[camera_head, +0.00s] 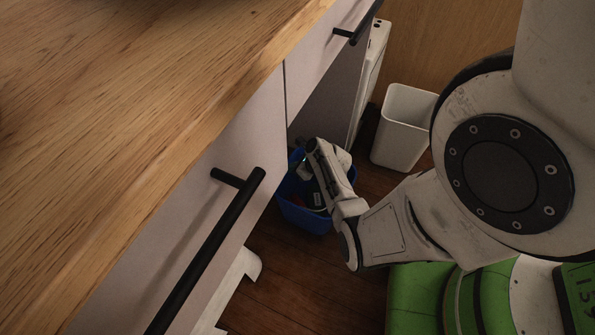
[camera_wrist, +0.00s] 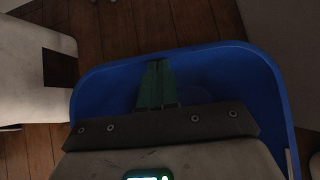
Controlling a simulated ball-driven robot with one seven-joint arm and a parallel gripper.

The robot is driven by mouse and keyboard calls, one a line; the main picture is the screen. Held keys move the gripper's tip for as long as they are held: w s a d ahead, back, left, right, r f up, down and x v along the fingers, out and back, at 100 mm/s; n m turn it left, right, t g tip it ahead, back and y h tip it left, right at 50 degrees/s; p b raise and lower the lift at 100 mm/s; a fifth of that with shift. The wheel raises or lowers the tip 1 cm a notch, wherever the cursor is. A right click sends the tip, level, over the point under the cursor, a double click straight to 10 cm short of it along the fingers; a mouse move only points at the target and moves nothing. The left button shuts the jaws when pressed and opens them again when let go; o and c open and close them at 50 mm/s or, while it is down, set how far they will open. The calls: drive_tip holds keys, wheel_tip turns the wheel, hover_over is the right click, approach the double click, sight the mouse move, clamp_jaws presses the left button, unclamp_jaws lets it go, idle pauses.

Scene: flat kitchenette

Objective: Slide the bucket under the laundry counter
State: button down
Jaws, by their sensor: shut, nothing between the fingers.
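The blue bucket (camera_head: 305,219) stands on the wooden floor beside the counter front, at the edge of the dark opening under the wooden counter (camera_head: 130,110). The cabinet front hides part of its left side. My gripper reaches down over the bucket, and my arm covers some of it in the head view. In the wrist view, the blue rim (camera_wrist: 272,82) surrounds my gripper (camera_wrist: 158,66). Its two greenish fingers are together, with nothing between them, over or inside the bucket. Whether they touch its wall I cannot tell.
A white bin (camera_head: 402,132) stands on the floor behind my arm, near a white upright panel (camera_head: 370,75). Black handles (camera_head: 215,250) stick out from the cabinet fronts. A white foot-like piece (camera_head: 243,268) lies low by the cabinet. Open floor (camera_head: 310,285) lies in front of the bucket.

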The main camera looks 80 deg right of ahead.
drive_tip(key=w+d+b, duration=0.1)
drive_tip(key=w+d, duration=0.3)
drive_tip(key=w, duration=0.9)
drive_tip(key=shift+w+b, duration=0.35)
drive_tip(key=shift+b, duration=0.05)
drive_tip(key=shift+s, duration=0.1)
